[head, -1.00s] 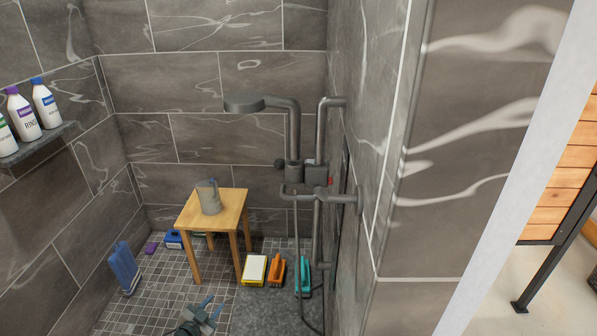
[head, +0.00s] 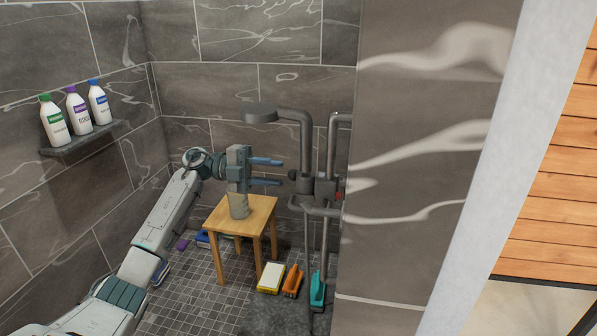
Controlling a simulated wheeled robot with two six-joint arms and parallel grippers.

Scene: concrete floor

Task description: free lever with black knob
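The shower valve (head: 322,187) is a dark grey block on the pipes, left of the near tiled wall corner. A small black knob (head: 292,175) sticks out of its left side; the lever itself is hard to make out. My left gripper (head: 281,172) comes in from the left, with its two blue fingers apart, one above the other, pointing right at the knob. Their tips appear just left of the knob. No contact shows, and the depth gap cannot be told. My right gripper is out of view.
A shower head (head: 259,113) hangs above the gripper. A wooden stool (head: 262,207) with a grey jug (head: 238,206) stands below it. Several brushes and sponges lie on the floor. A shelf (head: 80,138) with bottles is at left. The tiled wall corner (head: 420,170) blocks the right.

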